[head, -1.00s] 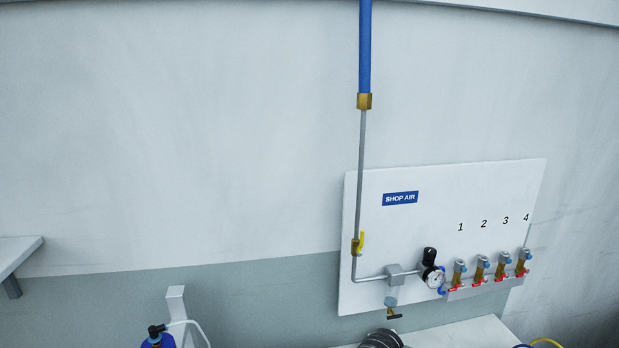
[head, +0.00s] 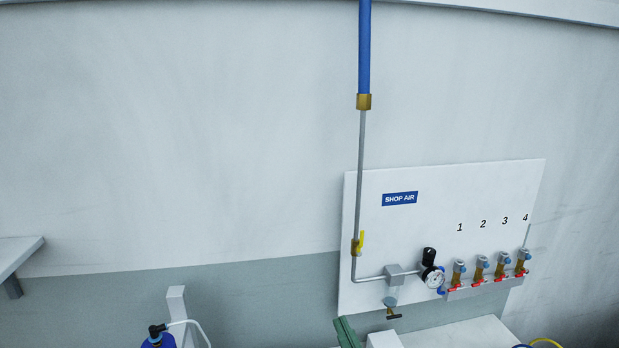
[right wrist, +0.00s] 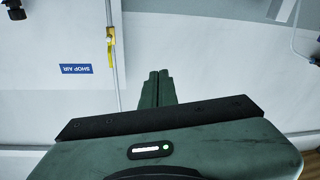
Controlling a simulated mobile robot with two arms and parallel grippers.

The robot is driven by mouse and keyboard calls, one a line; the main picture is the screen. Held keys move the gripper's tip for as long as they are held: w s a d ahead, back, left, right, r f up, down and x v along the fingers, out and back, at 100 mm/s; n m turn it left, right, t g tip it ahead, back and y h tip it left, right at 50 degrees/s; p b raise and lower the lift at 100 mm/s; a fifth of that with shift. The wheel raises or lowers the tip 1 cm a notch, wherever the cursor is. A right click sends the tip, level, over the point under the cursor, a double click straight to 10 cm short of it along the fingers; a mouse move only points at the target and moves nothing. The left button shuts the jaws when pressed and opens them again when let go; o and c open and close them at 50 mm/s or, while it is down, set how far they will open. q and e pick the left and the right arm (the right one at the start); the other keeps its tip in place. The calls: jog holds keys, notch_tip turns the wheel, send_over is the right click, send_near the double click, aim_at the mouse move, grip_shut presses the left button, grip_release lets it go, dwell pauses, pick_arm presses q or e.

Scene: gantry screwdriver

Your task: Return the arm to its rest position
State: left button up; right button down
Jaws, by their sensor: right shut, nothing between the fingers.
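My right gripper (right wrist: 158,76) shows in the right wrist view with its two green fingers together and nothing between them. Part of it, a green piece (head: 347,332), shows at the bottom edge of the head view, just below the shop air panel (head: 430,225). The rest of the right arm is mostly out of the picture. My left gripper is in neither view.
The panel carries a pipe with a yellow valve handle (head: 361,242), a pressure gauge (head: 433,279) and numbered outlets with red handles. A blue bottle (head: 158,341) stands at the lower left. A shelf (head: 18,252) juts in at the left.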

jog(key=s+d+f+m+g+h, duration=0.3)
jog(key=s+d+f, duration=0.1)
jog(key=d+f, duration=0.25)
jog(key=s+d+f+m+g+h, duration=0.25)
jog(key=d+f+g, duration=0.2)
jog(key=f, duration=0.35)
jog(key=s+d+f+g, duration=0.1)
jog(key=s+f+g, duration=0.2)
jog(key=s, duration=0.4)
jog(key=s+d+f+n+g, duration=0.1)
jog(key=s+f+g, duration=0.15)
jog(key=s, duration=0.35)
jog(key=s+d+f+g, duration=0.1)
jog(key=s+f+g, duration=0.2)
jog(key=s, duration=0.4)
notch_tip(320, 180, down, 27)
jog(key=b, duration=0.3)
jog(key=s+d+f+g+b, duration=0.2)
jog(key=s+d+f, duration=0.1)
jog(key=s+f, duration=1.5)
notch_tip(320, 180, down, 3)
jog(key=shift+s+d+n, duration=0.15)
jog(key=shift+s+n, duration=0.05)
jog(key=shift+n, duration=0.15)
